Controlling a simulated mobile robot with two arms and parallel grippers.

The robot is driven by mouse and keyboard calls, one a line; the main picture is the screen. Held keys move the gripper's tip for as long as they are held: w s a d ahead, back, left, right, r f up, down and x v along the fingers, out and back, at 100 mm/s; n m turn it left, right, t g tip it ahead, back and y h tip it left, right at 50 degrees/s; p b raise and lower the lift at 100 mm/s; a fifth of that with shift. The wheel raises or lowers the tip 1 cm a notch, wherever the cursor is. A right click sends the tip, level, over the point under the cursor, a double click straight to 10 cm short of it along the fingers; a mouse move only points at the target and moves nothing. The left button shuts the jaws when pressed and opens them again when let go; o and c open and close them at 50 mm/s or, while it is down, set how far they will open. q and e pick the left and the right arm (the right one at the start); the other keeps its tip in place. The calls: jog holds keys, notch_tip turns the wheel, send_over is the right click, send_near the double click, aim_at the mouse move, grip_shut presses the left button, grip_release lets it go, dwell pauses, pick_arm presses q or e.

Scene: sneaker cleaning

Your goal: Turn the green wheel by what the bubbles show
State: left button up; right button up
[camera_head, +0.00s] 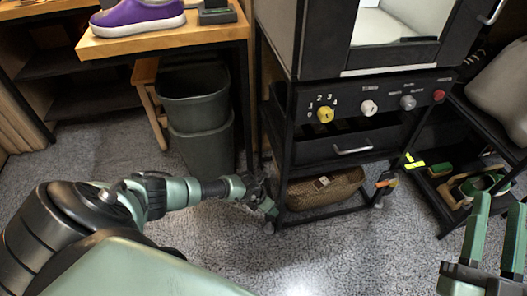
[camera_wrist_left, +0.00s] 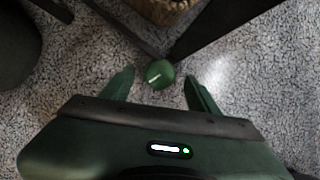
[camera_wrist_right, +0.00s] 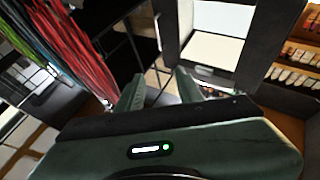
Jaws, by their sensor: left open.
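The green wheel (camera_wrist_left: 159,74) is a small round knob with a white mark, low at the foot of a dark frame. In the left wrist view it lies between the fingertips of my left gripper (camera_wrist_left: 160,88), which is open with a gap on both sides. In the head view my left gripper (camera_head: 260,194) is low beside the cart's front left leg; I cannot tell the wheel apart from the fingers there. My right gripper (camera_head: 497,222) is open and empty at the lower right. It also shows open in the right wrist view (camera_wrist_right: 160,88). No bubbles can be made out.
The black cart (camera_head: 292,160) carries a cabinet with a window (camera_head: 395,22) and a yellow dial (camera_head: 325,115). A woven basket (camera_head: 325,188) sits on its low shelf. Grey bins (camera_head: 195,100) stand at left under a wooden table (camera_head: 160,40). The floor in front is clear.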

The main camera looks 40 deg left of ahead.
pick_arm(q)
jog(key=shift+p+v, duration=1.5)
jog(key=shift+v, duration=1.35)
pick_arm(e)
notch_tip(320, 180, down, 15)
jog(key=d+g+h, duration=0.2)
jog(key=g+h, duration=0.1)
jog(key=g, duration=0.6)
jog(key=shift+d, duration=0.1)
